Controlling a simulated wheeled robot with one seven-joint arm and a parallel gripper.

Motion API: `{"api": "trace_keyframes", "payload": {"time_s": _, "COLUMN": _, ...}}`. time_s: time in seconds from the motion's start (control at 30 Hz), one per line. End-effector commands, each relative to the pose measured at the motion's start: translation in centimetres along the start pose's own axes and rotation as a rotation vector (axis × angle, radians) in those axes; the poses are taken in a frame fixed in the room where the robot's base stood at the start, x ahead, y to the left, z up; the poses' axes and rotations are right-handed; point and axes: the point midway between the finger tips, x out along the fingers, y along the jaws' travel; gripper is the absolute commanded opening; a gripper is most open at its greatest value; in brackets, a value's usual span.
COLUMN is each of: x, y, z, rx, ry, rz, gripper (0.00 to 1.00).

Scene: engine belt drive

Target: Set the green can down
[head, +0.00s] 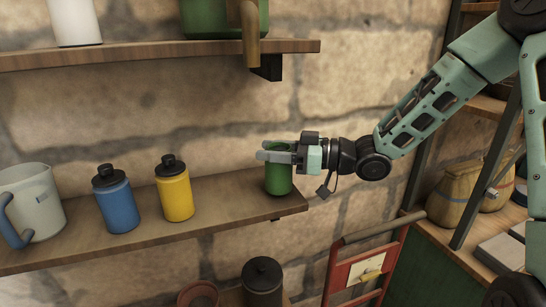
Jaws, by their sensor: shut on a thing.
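The green can (279,181) is upright at the right end of the lower wooden shelf (237,197). Its base appears to be at the shelf's surface, but I cannot tell for sure whether it touches. My gripper (276,153) reaches in from the right and is shut on the can near its top. The fingers hide part of the can's upper side.
A yellow bottle (176,196), a blue bottle (118,207) and a pale jug (36,198) stand further left on the lower shelf. The upper shelf (170,51) overhangs with its bracket (268,68). A dark canister (262,282) is below. The shelf's right edge is close to the can.

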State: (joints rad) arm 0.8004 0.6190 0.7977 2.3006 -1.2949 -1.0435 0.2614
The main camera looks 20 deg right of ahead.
Motion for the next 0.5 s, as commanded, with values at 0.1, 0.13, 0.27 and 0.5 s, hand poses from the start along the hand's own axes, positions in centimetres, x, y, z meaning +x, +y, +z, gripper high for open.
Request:
{"api": "trace_keyframes", "payload": {"time_s": 0.1, "x": 0.0, "y": -0.1, "z": -1.1, "rx": -0.005, "ry": 0.000, "rz": 0.000, "gripper": 0.00}}
{"api": "trace_keyframes", "payload": {"time_s": 0.13, "x": 0.0, "y": -0.1, "z": -1.3, "rx": -0.007, "ry": 0.000, "rz": 0.000, "gripper": 0.00}}
{"api": "trace_keyframes", "payload": {"time_s": 0.27, "x": 0.0, "y": -0.1, "z": -2.7, "rx": -0.005, "ry": 0.000, "rz": 0.001, "gripper": 0.00}}
{"api": "trace_keyframes", "payload": {"time_s": 0.5, "x": 0.0, "y": -0.2, "z": -5.1, "rx": -0.005, "ry": 0.001, "rz": 0.000, "gripper": 0.00}}
